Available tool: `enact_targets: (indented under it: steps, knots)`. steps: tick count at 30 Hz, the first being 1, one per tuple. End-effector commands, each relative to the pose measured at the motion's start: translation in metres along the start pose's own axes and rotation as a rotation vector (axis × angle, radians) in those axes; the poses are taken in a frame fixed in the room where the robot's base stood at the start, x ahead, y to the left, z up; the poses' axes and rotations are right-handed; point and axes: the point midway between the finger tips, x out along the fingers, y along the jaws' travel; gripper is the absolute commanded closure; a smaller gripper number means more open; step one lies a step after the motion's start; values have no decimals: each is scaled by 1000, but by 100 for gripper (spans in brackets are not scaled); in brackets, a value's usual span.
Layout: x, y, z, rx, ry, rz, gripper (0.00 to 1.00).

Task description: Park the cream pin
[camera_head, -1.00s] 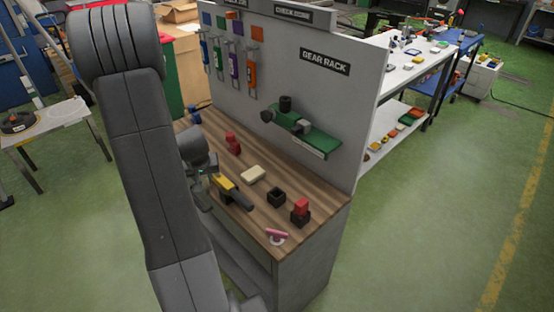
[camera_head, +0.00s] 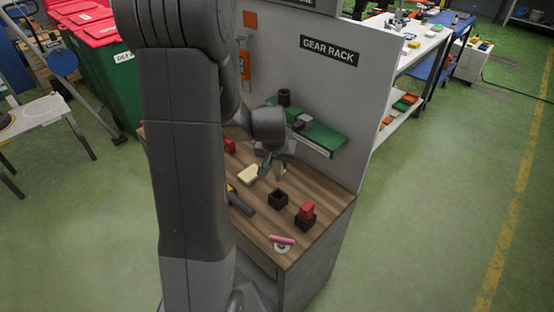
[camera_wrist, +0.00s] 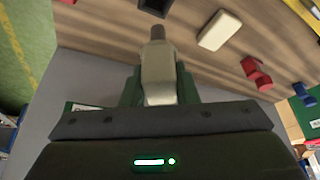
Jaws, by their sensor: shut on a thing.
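My gripper (camera_head: 279,168) hangs above the bench, in front of the green shelf (camera_head: 325,140) of the gear rack. In the wrist view my gripper (camera_wrist: 158,85) is shut on the cream pin (camera_wrist: 158,68), a pale body with a brownish, narrower tip pointing away from the jaws. The pin is clear of the bench top. In the head view the pin is too small to make out surely. A black open square box (camera_head: 278,198) stands on the bench below and near my gripper; its edge shows in the wrist view (camera_wrist: 155,5).
A cream block (camera_head: 248,174) lies left of the box; red pieces (camera_head: 230,146) stand behind. A red block (camera_head: 306,209) sits in another black holder. A pink bar (camera_head: 282,240) lies at the front corner. The shelf carries a dark cylinder (camera_head: 284,97) and a grey block (camera_head: 302,121).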

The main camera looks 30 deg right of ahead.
Motion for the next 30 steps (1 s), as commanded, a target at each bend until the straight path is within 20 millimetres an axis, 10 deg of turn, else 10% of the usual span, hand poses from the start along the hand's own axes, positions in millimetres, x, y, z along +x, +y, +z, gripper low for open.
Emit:
enact_targets:
  steps: [30]
  knots:
    - [52,-1,23,-1,1,-1,100]
